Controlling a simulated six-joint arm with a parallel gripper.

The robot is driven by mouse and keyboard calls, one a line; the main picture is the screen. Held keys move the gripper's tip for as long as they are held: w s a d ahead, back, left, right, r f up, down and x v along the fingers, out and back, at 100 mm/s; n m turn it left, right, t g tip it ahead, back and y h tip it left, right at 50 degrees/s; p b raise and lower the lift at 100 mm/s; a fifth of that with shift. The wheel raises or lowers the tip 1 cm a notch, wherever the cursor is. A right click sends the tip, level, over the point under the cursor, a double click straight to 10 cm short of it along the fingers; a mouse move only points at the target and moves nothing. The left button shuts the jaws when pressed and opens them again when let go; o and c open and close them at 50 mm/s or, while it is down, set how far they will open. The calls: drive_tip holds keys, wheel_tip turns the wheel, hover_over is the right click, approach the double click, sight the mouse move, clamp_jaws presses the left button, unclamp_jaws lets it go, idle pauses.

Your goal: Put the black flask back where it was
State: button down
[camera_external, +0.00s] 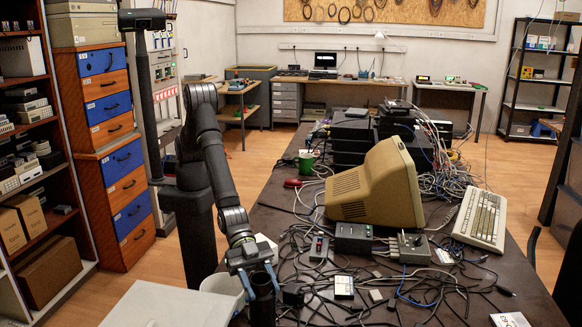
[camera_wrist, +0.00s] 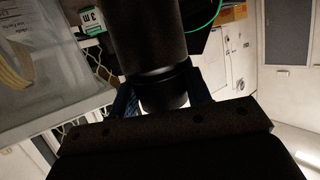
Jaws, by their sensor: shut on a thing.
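The black flask (camera_external: 263,308) is a dark cylinder at the bottom middle of the external view, roughly upright near the table's left edge. My gripper (camera_external: 261,282) is shut around its upper part. In the wrist view the flask (camera_wrist: 146,35) fills the upper middle, with its narrower end between the two blue fingers of my gripper (camera_wrist: 165,98). The flask's lower end is cut off by the frame in the external view. I cannot tell whether it touches the table.
A white container (camera_external: 222,284) stands just left of the flask, and a grey-white surface (camera_external: 165,306) lies at lower left. A translucent bin (camera_wrist: 50,75) shows in the wrist view.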

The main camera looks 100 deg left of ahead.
drive_tip(key=c, duration=0.7)
unclamp_jaws()
drive_tip(key=shift+f, duration=0.1)
drive_tip(key=shift+c, duration=0.2)
drive_tip(key=shift+s+a+r, duration=0.1)
drive_tip(key=shift+a+r, duration=0.1)
drive_tip(key=shift+r, duration=0.05)
drive_tip(key=v, duration=1.1)
drive_tip(key=shift+a, duration=0.2)
drive_tip(key=shift+s, duration=0.1)
